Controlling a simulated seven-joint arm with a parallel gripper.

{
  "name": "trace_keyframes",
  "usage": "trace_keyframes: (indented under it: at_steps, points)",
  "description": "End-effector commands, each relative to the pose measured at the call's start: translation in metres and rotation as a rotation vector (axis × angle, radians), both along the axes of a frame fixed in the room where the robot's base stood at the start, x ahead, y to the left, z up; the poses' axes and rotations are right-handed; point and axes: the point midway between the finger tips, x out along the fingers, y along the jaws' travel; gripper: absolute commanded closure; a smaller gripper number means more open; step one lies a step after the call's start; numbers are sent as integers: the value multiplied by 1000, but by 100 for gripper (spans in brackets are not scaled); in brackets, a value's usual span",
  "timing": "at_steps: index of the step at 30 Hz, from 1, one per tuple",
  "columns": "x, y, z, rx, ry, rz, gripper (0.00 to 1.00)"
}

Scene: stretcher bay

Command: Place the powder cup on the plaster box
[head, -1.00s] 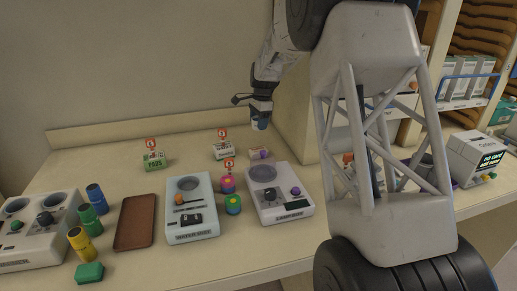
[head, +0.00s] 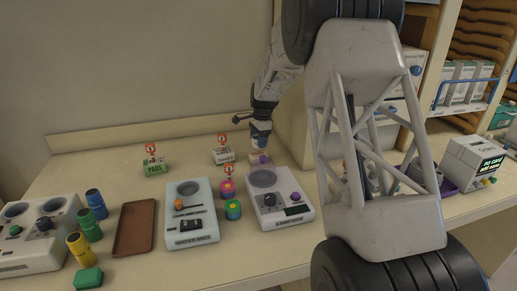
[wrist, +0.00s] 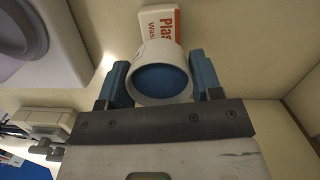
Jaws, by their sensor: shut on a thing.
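The powder cup (wrist: 162,73) is white with a blue inside and sits between my gripper's two blue fingers (wrist: 162,82) in the wrist view. In the head view my gripper (head: 261,126) points down, and the cup (head: 260,141) shows small and blue below it. The plaster box (wrist: 159,24), white and orange-red with "Plas" lettering, shows just beyond the cup in the wrist view, partly hidden by it. In the head view the plaster box (head: 254,157) is small, on the counter right under the cup. I cannot tell whether cup and box touch.
A white device (head: 280,205) with a round plate stands just in front of the box. A green pads box (head: 154,166) and a white box (head: 223,155) stand to the left. The cabinet side (head: 291,130) is close on the right. A brown tray (head: 134,228) lies further left.

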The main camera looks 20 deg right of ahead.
Motion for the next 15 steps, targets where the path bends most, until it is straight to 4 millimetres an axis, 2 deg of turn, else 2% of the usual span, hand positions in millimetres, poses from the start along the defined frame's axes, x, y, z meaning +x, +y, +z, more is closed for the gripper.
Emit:
trace_keyframes:
  at_steps: [7,15]
  points:
    - [0,0,-32,1,2,0,68]
    - [0,0,-41,0,0,0,68]
